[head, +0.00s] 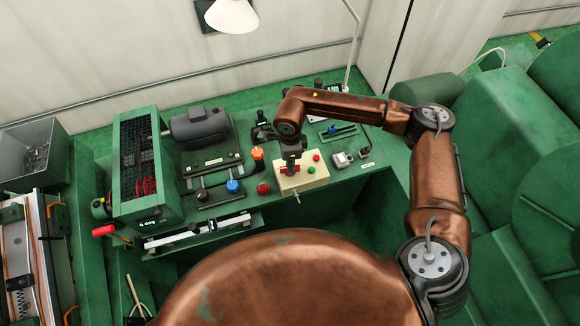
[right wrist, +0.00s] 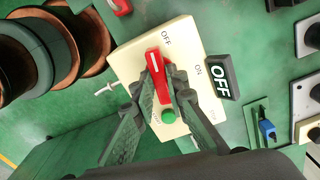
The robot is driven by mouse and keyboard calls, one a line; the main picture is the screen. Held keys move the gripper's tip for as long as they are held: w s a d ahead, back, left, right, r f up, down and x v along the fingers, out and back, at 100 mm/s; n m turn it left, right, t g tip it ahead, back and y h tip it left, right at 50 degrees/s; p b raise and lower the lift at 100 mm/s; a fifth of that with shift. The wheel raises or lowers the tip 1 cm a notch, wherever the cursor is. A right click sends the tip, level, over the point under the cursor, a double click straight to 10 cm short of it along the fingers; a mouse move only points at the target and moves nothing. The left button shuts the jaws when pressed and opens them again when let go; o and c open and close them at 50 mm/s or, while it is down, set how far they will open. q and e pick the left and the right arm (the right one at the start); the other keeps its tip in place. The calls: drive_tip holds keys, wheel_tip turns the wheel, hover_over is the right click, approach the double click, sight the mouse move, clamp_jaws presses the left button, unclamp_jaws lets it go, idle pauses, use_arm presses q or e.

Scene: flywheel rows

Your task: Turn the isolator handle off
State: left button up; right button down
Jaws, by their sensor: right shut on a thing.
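The isolator is a cream box (head: 318,180) on the green bench, with a red handle (head: 283,170) and a red and a green button on its top. In the right wrist view the red handle (right wrist: 155,62) has a white line and points up the picture, close to the printed OFF; ON is printed to its right. My right gripper (right wrist: 161,92) is shut on the handle, one finger on each side. In the head view my right gripper (head: 291,165) comes down over the box and partly hides the handle. My left gripper is out of view.
A black OFF display (right wrist: 218,77) stands beside the box. A red knob (head: 263,188), a blue knob (head: 234,186) and an orange knob (head: 257,153) are to its left, with a grey motor (head: 202,128) behind. Small switches (head: 342,160) stand to the right.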

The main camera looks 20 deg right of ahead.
drive_tip(key=shift+n+b, duration=0.65)
drive_tip(key=shift+n, duration=0.35)
drive_tip(key=shift+r, duration=0.1)
drive_tip(key=shift+w, duration=0.1)
drive_tip(key=c, duration=1.9)
unclamp_jaws()
drive_tip(key=shift+c, duration=0.2)
wheel_tip(320, 180, up, 12)
